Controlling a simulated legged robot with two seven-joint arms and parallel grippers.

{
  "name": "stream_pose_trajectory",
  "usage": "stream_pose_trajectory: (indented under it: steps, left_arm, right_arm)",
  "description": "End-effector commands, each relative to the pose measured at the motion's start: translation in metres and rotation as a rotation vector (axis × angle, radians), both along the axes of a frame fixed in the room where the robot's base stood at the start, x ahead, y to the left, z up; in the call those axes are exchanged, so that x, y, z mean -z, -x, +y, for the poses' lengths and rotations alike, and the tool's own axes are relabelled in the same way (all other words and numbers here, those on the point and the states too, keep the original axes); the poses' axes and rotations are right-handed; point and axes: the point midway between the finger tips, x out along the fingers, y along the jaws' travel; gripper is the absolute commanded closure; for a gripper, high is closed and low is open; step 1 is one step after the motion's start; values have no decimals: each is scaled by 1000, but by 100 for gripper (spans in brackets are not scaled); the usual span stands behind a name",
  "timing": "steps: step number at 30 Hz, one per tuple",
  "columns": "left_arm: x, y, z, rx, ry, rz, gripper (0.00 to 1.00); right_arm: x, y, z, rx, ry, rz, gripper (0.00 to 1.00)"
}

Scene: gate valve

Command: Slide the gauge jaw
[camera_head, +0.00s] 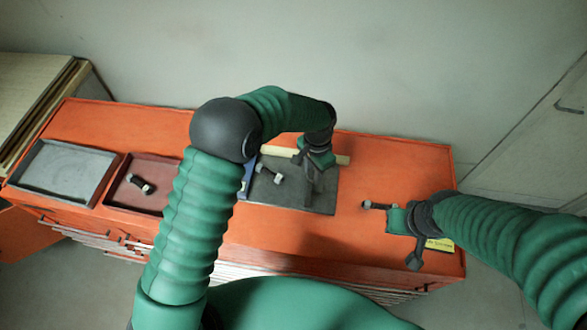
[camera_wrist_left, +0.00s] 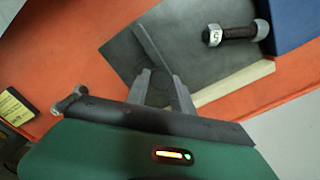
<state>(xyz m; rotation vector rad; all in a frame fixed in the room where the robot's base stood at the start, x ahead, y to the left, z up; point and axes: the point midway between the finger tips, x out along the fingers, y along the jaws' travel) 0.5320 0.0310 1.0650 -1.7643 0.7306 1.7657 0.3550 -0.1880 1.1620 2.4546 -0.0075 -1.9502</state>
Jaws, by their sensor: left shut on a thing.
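The gauge is a dark grey plate (camera_head: 287,195) on the orange cabinet top; it also shows in the wrist view (camera_wrist_left: 125,50). A cream strip (camera_wrist_left: 235,82) runs along its back edge. A raised dark bar, which looks like the gauge jaw (camera_wrist_left: 150,50), crosses the plate. My left gripper (camera_head: 310,180) reaches down over the plate's right part. Its grey fingers (camera_wrist_left: 162,88) are shut on the jaw's end, which they partly hide. A bolt with light ends (camera_head: 268,172) lies on the plate, left of the jaw; one end is marked 5 in the wrist view (camera_wrist_left: 235,33).
A grey tray (camera_head: 62,145) and a dark red tray (camera_head: 118,185) holding a bolt (camera_head: 140,184) stand left. A blue block (camera_wrist_left: 290,22) adjoins the plate. My right gripper (camera_head: 385,206) is low over the right side, near a yellow label (camera_head: 440,245); its fingers are unclear.

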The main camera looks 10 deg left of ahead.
Motion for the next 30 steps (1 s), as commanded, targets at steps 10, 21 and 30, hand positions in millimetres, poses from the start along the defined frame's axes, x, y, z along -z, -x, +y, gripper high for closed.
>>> stream_pose_trajectory:
  steps: [10, 21, 30]
  left_arm:
    - [-4, -2, -13, 4, 13, -9, 100]
    - [-2, -1, -10, 3, 7, -3, 50]
    - [-23, -2, -9, 1, 7, -7, 50]
  right_arm:
    - [1, 0, 0, 0, 0, 0, 100]
    - [1, 0, 0, 0, 0, 0, 100]
    - [11, 0, 0, 0, 0, 0, 100]
